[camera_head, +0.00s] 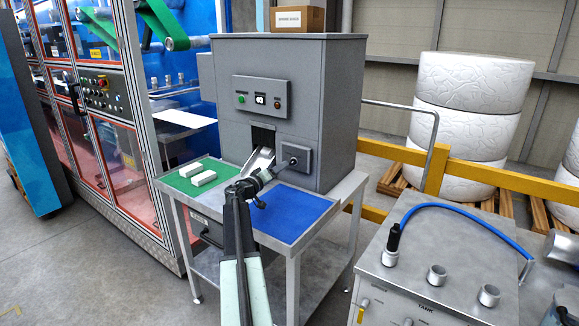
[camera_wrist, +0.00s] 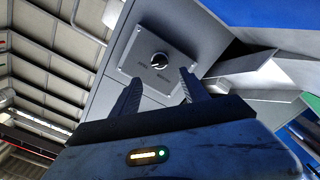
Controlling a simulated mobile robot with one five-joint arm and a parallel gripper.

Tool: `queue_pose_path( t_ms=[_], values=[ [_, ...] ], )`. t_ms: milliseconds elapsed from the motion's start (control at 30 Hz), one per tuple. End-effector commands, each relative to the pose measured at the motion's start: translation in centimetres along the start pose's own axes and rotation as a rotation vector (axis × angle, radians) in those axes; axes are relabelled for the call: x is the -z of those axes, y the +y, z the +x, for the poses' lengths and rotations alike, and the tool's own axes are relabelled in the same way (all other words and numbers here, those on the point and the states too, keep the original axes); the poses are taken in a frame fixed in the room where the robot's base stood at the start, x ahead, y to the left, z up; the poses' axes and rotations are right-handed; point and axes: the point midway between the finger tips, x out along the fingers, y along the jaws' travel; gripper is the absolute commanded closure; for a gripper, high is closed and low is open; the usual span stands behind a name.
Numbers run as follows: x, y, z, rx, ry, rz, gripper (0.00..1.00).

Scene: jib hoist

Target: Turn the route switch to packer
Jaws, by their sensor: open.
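The route switch is a dark round knob with a light pointer mark on a grey square plate (camera_head: 297,157), on the front of the grey cabinet to the right of the chute. In the wrist view the knob (camera_wrist: 160,61) sits on its plate beyond the fingertips; labels around it are too small to read. My gripper (camera_head: 270,172) is in front of the cabinet, close to the switch. In the wrist view its two black fingers (camera_wrist: 160,86) are apart with nothing between them, and the knob shows between and beyond them.
A metal chute (camera_head: 258,160) lies close to my gripper. The cabinet has a button panel (camera_head: 262,98). A grey tank unit (camera_head: 410,262) stands at right.

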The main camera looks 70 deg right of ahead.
Motion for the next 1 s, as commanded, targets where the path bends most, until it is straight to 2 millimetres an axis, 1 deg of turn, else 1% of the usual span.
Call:
queue_pose_path(
  t_ms=[167, 300, 400, 500, 700, 733, 767, 800, 867, 900, 933, 967, 1000],
  values=[
    [0.1, -0.1, 2.4, 0.000, -0.002, 0.000, 0.47],
    [0.1, -0.1, 5.1, -0.001, -0.003, -0.001, 0.47],
    [0.0, -0.1, 6.7, -0.001, -0.003, -0.001, 0.47],
    [-0.1, 0.0, 7.5, 0.000, -0.003, -0.001, 0.47],
    [-0.1, 0.0, 7.5, 0.000, -0.003, -0.001, 0.47],
    [-0.1, 0.0, 7.5, 0.000, -0.003, -0.001, 0.53],
    [-0.1, 0.0, 7.5, 0.000, -0.003, -0.001, 0.61],
    [-0.1, 0.0, 7.5, 0.000, -0.003, -0.001, 0.72],
    [-0.1, 0.0, 7.5, 0.000, -0.003, -0.001, 0.89],
    [-0.1, 0.0, 7.5, 0.000, -0.003, -0.001, 1.00],
    [-0.1, 0.0, 7.5, 0.000, -0.003, -0.001, 1.00],
    [-0.1, 0.0, 8.1, -0.002, -0.005, -0.001, 1.00],
    [-0.1, 0.1, 7.8, -0.001, -0.004, -0.001, 1.00]
  ],
)
